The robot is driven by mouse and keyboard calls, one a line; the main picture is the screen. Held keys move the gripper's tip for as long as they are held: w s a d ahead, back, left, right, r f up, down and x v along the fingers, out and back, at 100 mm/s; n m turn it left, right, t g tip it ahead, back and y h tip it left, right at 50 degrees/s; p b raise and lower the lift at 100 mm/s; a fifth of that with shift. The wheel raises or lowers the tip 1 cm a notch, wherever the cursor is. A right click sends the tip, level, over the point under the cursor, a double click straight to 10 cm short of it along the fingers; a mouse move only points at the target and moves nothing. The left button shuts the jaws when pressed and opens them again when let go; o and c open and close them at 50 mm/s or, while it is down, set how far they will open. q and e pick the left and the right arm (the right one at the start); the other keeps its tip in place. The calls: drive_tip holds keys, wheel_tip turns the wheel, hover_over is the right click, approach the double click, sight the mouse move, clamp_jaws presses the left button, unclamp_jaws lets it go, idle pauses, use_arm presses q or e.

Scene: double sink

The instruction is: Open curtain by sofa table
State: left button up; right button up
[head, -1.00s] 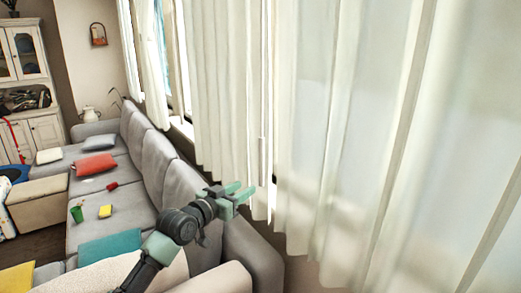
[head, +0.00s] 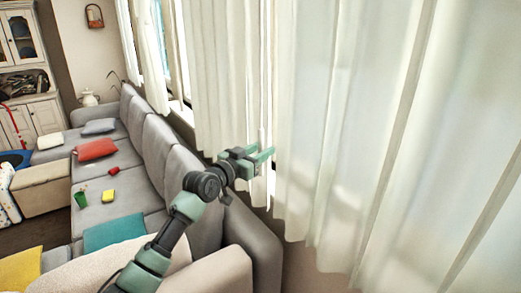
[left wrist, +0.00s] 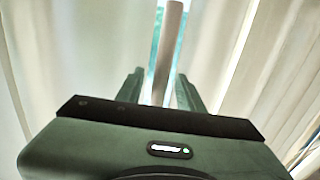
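Long cream curtains hang along the window wall, with a left panel (head: 225,75) and a right panel (head: 345,120). A narrow gap between them lets in daylight. A pale upright rod (head: 262,138) hangs at the left panel's edge. My left gripper (head: 262,159) is at that gap, near the lower part of the curtains. In the left wrist view the rod (left wrist: 166,55) stands between its two open fingers, with curtain folds on both sides. Contact with the rod cannot be told. My right gripper is not in view.
A grey sofa (head: 155,140) runs along the wall below my left arm, with cushions and small items on it. A beige ottoman (head: 42,185) stands left of it. A white cabinet (head: 30,90) is at the back left.

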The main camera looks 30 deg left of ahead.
use_arm(q)
clamp_jaws()
idle(1.4)
